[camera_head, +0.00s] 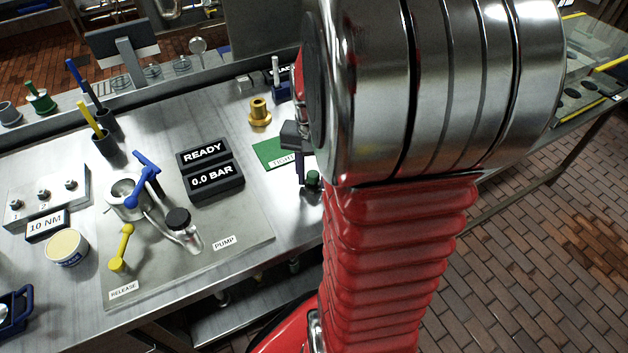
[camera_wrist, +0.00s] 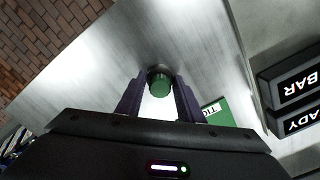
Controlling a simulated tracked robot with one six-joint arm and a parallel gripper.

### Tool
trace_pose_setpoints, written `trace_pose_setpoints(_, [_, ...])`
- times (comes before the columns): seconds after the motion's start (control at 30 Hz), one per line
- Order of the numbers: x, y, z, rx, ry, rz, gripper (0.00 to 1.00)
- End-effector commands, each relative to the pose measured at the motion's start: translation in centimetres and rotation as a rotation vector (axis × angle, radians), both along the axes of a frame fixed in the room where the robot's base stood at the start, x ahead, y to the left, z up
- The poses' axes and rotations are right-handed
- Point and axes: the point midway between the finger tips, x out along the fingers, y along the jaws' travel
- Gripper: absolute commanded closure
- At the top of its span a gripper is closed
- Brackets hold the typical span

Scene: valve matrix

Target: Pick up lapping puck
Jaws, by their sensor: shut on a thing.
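The lapping puck (camera_wrist: 160,82) is a small green cylinder with a dark part at its far end in the wrist view. It sits between the fingertips of my gripper (camera_wrist: 158,88), which is shut on it. In the head view the green puck (camera_head: 313,179) shows at the lower end of my gripper (camera_head: 310,168), close beside the bench top's front edge. My arm hides part of the gripper there. I cannot tell whether the puck touches the bench.
A green mat (camera_head: 268,152) with a white label lies beside the gripper, with a brass fitting (camera_head: 260,112) behind it. Black READY and 0.0 BAR displays (camera_head: 211,170) stand to the left. A blue-handled valve (camera_head: 147,172) and yellow release lever (camera_head: 121,247) stand farther left.

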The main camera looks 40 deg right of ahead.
Motion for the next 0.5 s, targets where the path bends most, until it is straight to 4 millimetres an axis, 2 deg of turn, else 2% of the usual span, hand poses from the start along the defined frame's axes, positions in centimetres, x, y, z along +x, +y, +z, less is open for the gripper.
trace_pose_setpoints(0.1, [-0.02,-0.01,0.00,0.000,0.000,0.000,0.93])
trace_pose_setpoints(0.37, [0.01,-0.03,0.11,-0.001,-0.001,0.000,0.94])
trace_pose_setpoints(0.5, [0.06,-0.08,0.92,-0.002,-0.002,-0.001,0.94])
